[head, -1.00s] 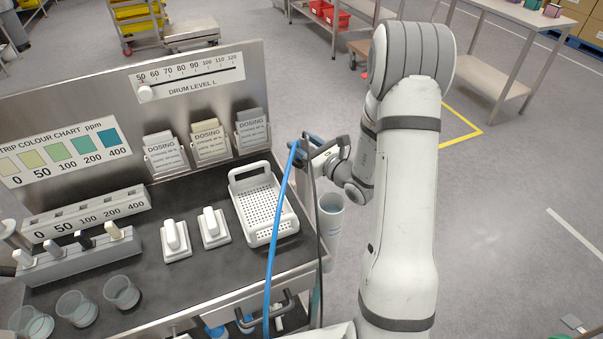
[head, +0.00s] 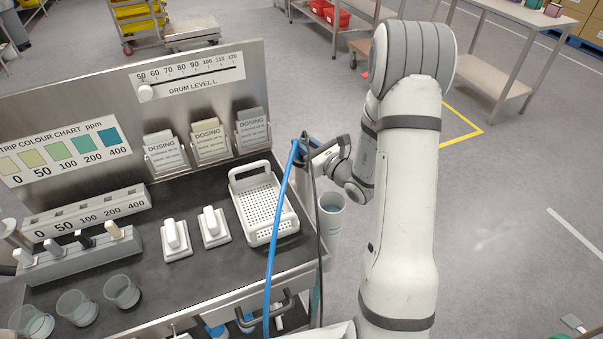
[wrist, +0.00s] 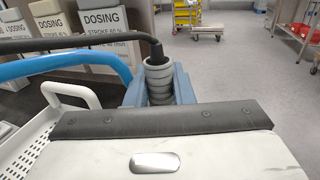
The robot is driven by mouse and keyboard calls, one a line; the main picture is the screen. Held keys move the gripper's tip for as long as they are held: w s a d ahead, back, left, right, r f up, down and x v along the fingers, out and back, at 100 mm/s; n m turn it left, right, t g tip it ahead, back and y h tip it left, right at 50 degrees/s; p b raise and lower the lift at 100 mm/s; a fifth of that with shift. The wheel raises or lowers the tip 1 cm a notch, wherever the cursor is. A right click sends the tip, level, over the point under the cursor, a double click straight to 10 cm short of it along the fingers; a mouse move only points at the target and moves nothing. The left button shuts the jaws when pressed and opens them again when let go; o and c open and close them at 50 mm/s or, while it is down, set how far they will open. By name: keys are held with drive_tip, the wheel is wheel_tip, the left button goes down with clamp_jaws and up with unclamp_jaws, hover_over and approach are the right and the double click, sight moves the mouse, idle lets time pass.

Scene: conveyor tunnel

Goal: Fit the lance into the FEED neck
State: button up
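My gripper (head: 308,152) is above the right edge of the steel cart, beyond the white basket. In the wrist view, its blue-grey fingers (wrist: 158,92) are closed around a grey ribbed head, which looks like the top of the lance (wrist: 158,78). A black cable and a blue hose (head: 277,240) run from the gripper area down across the cart's right side. The blue hose also shows in the wrist view (wrist: 60,62). The lance's lower part is hidden. I cannot make out a neck marked FEED in either view.
A white perforated basket (head: 247,222) stands on the cart top (head: 190,275), left of the gripper. A whitish cup-shaped holder (head: 331,220) hangs at the cart's right edge, just below my wrist. Dosing cards (head: 209,141) stand along the back panel. Open floor lies to the right.

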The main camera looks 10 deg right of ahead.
clamp_jaws()
drive_tip(key=shift+r, duration=0.15)
drive_tip(key=shift+r, duration=0.15)
drive_tip(key=shift+r+p, duration=0.7)
drive_tip(key=shift+r, duration=0.55)
wheel_tip(320, 180, up, 22)
drive_tip(key=p, duration=1.3)
wheel_tip(320, 180, up, 8)
drive_tip(key=p, duration=0.4)
hover_over(304, 136)
drive_tip(key=shift+f, duration=0.2)
